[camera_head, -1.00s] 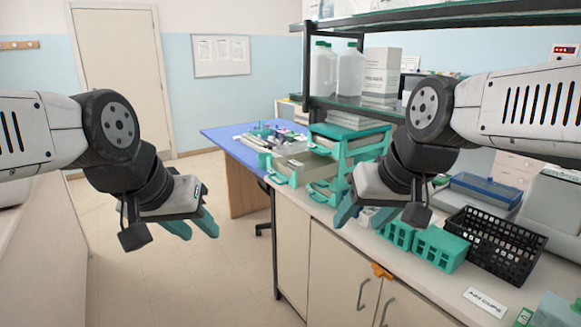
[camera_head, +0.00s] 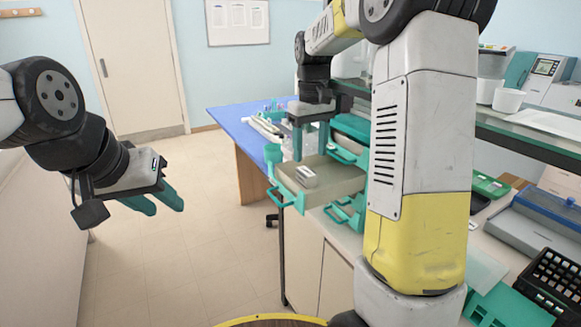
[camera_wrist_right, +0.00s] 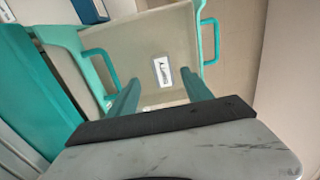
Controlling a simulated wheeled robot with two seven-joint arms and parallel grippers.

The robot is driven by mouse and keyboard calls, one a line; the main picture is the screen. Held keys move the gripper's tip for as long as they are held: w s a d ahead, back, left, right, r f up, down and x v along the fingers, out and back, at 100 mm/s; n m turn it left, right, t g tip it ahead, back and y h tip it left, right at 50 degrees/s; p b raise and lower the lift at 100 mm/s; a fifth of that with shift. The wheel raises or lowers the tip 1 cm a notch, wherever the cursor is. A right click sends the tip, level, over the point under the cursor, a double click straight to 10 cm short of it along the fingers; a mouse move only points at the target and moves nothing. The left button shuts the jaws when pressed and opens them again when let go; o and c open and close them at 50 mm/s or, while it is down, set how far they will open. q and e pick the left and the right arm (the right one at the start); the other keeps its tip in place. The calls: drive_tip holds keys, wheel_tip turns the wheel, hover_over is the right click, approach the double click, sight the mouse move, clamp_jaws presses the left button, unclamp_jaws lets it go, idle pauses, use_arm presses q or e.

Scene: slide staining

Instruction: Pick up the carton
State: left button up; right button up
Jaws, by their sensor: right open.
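A small white carton (camera_head: 306,177) with dark print lies in a grey tray with teal handles (camera_head: 335,185) in the head view. In the right wrist view the carton (camera_wrist_right: 162,71) shows between and beyond my fingertips, on the tray floor (camera_wrist_right: 150,35). My right gripper (camera_head: 310,150) is open, with its teal fingers pointing down above the tray. It also shows in the right wrist view (camera_wrist_right: 160,78), with nothing between its fingers. My left gripper (camera_head: 164,203) hangs over the floor at the left, away from the tray; its fingers look apart and empty.
The tray sticks out past the counter edge, with teal frames (camera_head: 350,150) behind it. A blue table (camera_head: 235,122) with small items stands beyond. My right arm hides much of the counter. The floor at left is clear.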

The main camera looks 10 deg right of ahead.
sight(307, 171)
drive_tip(key=f, duration=0.7)
drive_tip(key=shift+w+a+f, duration=0.2)
drive_tip(key=shift+a, duration=0.05)
clamp_jaws()
